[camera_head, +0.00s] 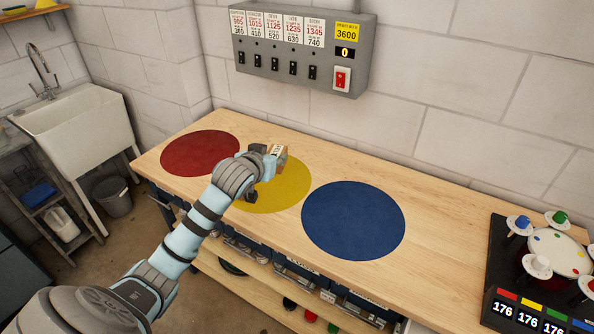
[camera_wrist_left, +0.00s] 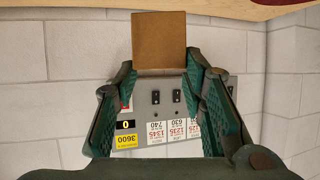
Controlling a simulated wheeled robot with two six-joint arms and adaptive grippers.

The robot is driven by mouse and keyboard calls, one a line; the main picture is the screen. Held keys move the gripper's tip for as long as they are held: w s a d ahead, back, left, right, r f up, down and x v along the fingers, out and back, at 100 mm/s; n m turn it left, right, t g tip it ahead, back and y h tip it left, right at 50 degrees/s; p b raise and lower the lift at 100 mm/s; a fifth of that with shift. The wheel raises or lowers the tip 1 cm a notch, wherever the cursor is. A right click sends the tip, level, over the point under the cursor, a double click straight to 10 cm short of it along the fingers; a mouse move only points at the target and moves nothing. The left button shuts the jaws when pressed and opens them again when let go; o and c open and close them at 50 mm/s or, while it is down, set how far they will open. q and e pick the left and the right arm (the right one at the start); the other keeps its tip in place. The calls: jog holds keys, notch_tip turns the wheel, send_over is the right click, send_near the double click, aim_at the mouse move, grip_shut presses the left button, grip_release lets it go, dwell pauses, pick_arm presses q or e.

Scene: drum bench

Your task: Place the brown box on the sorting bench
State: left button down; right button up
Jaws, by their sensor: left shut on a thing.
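The brown box (camera_head: 278,155) is at the tip of my left gripper (camera_head: 265,159) in the head view, over the yellow disc (camera_head: 288,189) on the wooden sorting bench (camera_head: 440,214). The gripper partly hides the box. In the left wrist view the box (camera_wrist_left: 159,40) shows as a plain brown face between the two green fingers, and my left gripper (camera_wrist_left: 162,72) is shut on it. Whether the box touches the bench or is held just above it, I cannot tell. My right gripper is not in view.
A red disc (camera_head: 200,153) lies left of the yellow one and a blue disc (camera_head: 353,221) right. A grey switch panel (camera_head: 300,75) hangs on the wall behind. A black drum board (camera_head: 497,265) stands at the right end. The bench between it and the blue disc is clear.

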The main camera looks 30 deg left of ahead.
pick_arm(q)
jog(key=shift+y, duration=0.3)
jog(key=f+b, duration=0.1)
jog(key=f, duration=0.5)
jog(key=f+b, duration=0.1)
jog(key=f, duration=0.6)
jog(key=f+b, duration=0.2)
jog(key=f, duration=0.4)
jog(key=shift+s+a+f, duration=0.15)
jog(key=shift+a, duration=0.25)
jog(key=c, duration=1)
grip_release()
